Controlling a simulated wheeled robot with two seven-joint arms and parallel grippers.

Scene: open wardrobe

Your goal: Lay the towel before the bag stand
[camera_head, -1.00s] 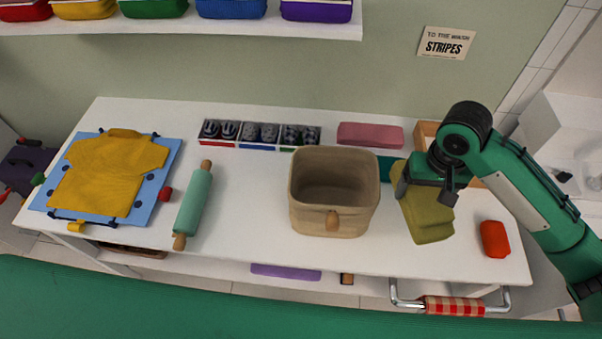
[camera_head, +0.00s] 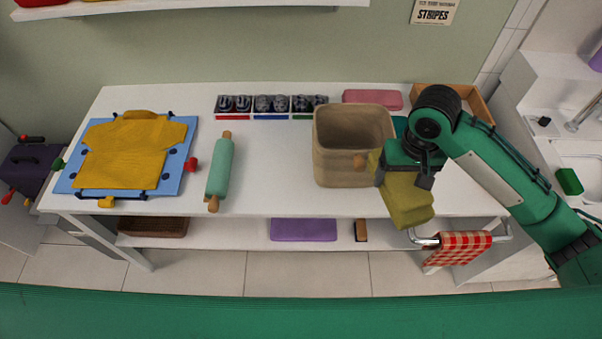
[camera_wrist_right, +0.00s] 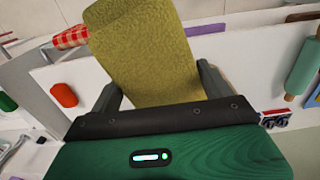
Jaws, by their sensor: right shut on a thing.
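My right gripper (camera_head: 403,177) is shut on a folded olive-green towel (camera_head: 407,202). It holds the towel in front of and to the right of a beige bag-like container (camera_head: 340,168), in front of my table's far side. The towel hangs tilted and overlaps the table's front edge in the head view. In the right wrist view the towel (camera_wrist_right: 150,50) stands between the two fingers and reaches away from the palm. The beige container is open at the top with a wooden knob in front; I cannot tell whether it is the bag stand. My left gripper is out of view.
The white table (camera_head: 270,180) is clear between the teal rolling pin (camera_head: 219,168) and the container. A yellow shirt (camera_head: 130,152) lies on a blue board at left. A checkered cloth (camera_head: 460,245) hangs on the front rail. A red block (camera_wrist_right: 64,95) shows in the wrist view.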

